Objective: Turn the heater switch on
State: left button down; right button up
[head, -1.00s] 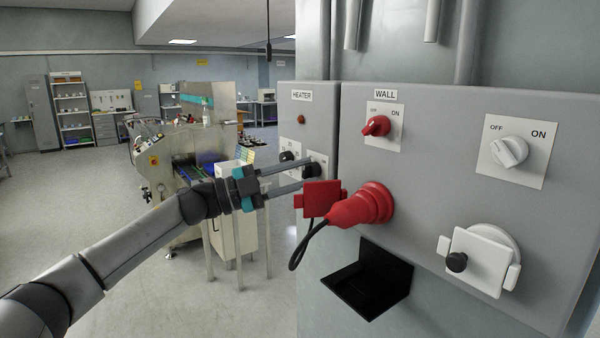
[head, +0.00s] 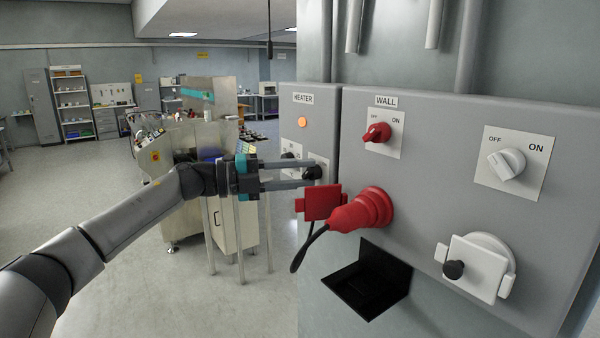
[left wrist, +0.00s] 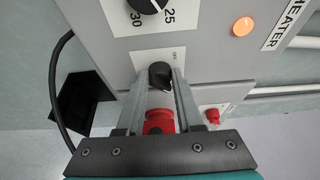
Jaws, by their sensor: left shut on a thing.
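The grey heater box (head: 306,103) stands at the left side of the wall panel and carries a HEATER label. Its round lamp (head: 302,122) glows orange, and the lamp also shows in the left wrist view (left wrist: 243,27). The lower black knob, the heater switch (head: 312,172), sits on a white plate; in the left wrist view the switch (left wrist: 160,75) is between my fingertips. My left gripper (head: 308,174) is shut on this knob. A second black knob (left wrist: 147,4), with a number scale, is beside it. My right gripper is not in view.
The wall box (head: 450,130) holds a red switch (head: 376,132), a white switch (head: 507,163), a red plug (head: 362,210) with a black cable, and a white socket cover (head: 478,266). A black bracket (head: 367,282) juts out below. A machine (head: 205,150) stands behind my left arm.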

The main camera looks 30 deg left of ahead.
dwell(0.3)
pick_arm(q)
jog(key=c, duration=0.6)
grip_release()
jog(key=shift+o, duration=0.2)
jog(key=b+v, duration=1.1)
jog(key=v, duration=0.4)
jog(key=shift+b, duration=0.3)
jog(key=shift+s+a+r, duration=0.1)
